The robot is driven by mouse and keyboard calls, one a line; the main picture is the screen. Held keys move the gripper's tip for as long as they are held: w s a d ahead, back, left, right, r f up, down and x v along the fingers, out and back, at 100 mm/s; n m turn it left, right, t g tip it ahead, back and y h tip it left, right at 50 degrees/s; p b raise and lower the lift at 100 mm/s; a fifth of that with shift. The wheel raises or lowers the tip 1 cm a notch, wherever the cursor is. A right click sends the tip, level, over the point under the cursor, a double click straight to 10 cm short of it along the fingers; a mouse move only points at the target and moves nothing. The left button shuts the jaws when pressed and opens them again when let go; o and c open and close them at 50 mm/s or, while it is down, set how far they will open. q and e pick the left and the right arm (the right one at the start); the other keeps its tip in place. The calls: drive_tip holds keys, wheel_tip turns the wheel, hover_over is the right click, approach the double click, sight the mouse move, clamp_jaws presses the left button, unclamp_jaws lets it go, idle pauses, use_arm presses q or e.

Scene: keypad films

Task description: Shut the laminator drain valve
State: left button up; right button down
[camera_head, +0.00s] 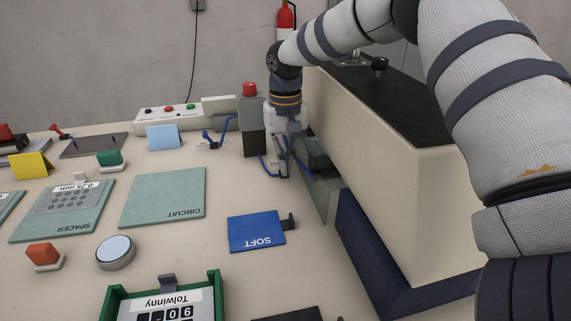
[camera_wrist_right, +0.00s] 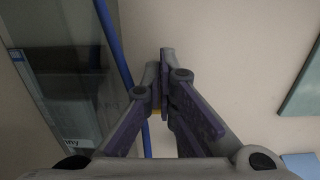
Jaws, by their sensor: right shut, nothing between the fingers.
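The laminator (camera_head: 390,165) is the large cream housing with a black top and dark blue base on the right. My right gripper (camera_head: 281,170) points down beside its left side, fingers together and empty. Thin blue tubing (camera_head: 265,165) passes around the fingers; in the wrist view a blue tube (camera_wrist_right: 115,45) runs down behind the left finger. A small label sits by the fingertips, mostly covered. I cannot make out the drain valve's handle; a small yellowish bit shows behind the fingers in the wrist view (camera_wrist_right: 157,111). My left gripper is out of view.
A grey box with a red button (camera_head: 250,89) stands just left of my right gripper. A small blue fitting (camera_head: 211,140) with tubing lies farther left. A blue SOFT card (camera_head: 256,231) and green CIRCUIT mat (camera_head: 163,197) lie in front. Bare table lies between them.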

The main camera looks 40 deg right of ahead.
drive_tip(key=shift+s+a+r, duration=0.1)
drive_tip(key=shift+s+r, duration=0.1)
drive_tip(key=shift+r, duration=0.1)
drive_tip(key=shift+r+p, duration=0.15)
drive_tip(key=shift+p, duration=0.15)
wheel_tip(320, 180, up, 3)
drive_tip(key=shift+f+p, duration=0.15)
drive_tip(key=shift+p, duration=0.15)
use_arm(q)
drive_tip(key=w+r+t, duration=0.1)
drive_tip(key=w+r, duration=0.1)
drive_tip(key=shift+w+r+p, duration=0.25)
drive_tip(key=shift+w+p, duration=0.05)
use_arm(e)
wheel_tip(320, 180, up, 5)
drive_tip(key=shift+f, duration=0.2)
